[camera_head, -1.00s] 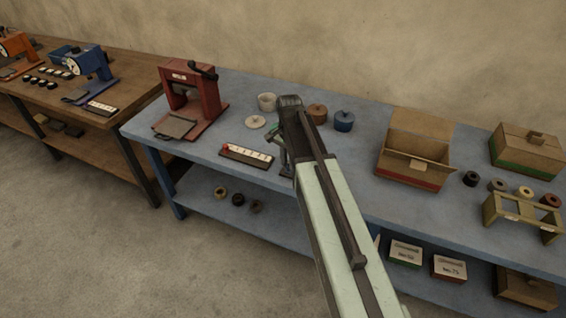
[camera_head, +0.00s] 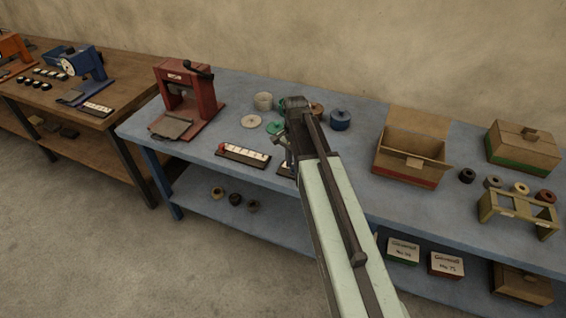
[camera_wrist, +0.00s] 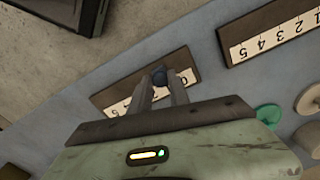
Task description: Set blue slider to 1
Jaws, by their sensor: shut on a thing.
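The blue slider knob (camera_wrist: 160,76) sits on a dark scale board (camera_wrist: 105,98) with a pale numbered strip in the wrist view. My gripper (camera_wrist: 161,84) is shut on the knob, its fingers reaching down over the strip. A 0 shows on the strip to the right of the knob, and higher digits show at the left end. The fingers hide the digits between, so I cannot read the exact setting. In the head view only a bit of this board (camera_head: 284,168) shows beside my arm.
A second scale board with a red knob (camera_head: 222,148) lies to the left on the blue bench (camera_head: 345,180). A green lid (camera_head: 274,127) and pots (camera_head: 340,120) stand behind. A red press (camera_head: 187,95) is at left, an open box (camera_head: 408,160) at right.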

